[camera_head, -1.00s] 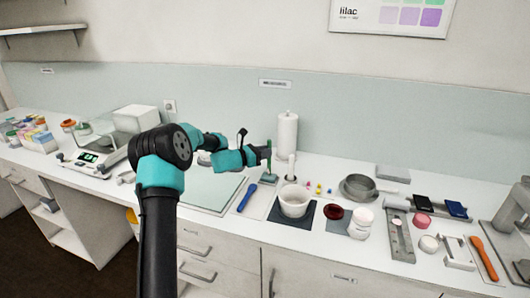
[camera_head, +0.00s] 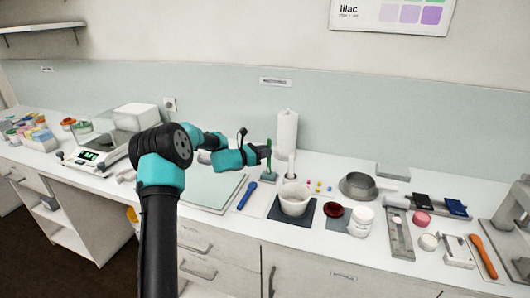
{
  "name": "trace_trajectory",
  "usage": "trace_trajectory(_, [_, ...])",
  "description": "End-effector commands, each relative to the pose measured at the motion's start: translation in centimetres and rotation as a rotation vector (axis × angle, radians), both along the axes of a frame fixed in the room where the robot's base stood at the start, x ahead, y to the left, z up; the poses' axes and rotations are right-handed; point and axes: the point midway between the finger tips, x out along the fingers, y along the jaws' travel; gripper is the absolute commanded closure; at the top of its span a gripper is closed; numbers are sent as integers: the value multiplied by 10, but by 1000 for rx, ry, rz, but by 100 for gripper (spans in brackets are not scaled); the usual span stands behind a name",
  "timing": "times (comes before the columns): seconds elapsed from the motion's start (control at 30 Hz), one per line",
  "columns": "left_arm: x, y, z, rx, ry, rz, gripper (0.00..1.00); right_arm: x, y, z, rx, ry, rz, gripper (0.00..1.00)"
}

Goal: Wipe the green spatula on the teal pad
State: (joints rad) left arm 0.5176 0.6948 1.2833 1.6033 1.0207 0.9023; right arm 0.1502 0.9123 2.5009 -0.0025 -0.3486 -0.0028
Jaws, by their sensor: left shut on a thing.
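The green spatula (camera_head: 269,152) is held upright in my left gripper (camera_head: 265,154), which is shut on its handle in front of the back wall. The teal pad (camera_head: 269,179) lies on the counter directly below the spatula. The spatula's lower end is at or just above the pad; I cannot tell whether they touch. The gripper's fingers are small and partly hidden in this view. My right gripper is not in view.
A white paper roll (camera_head: 287,132) stands close behind the spatula. A blue spatula (camera_head: 247,195) and a white beaker (camera_head: 294,199) on a dark mat (camera_head: 274,211) are in front. A metal pan (camera_head: 358,187) and jars are to the right.

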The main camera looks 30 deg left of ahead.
Motion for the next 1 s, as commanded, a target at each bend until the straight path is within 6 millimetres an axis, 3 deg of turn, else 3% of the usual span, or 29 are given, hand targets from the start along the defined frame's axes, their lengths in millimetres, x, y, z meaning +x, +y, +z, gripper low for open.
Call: trace_trajectory(1.0, [3,-12,-1,-1,4,0,100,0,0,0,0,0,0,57])
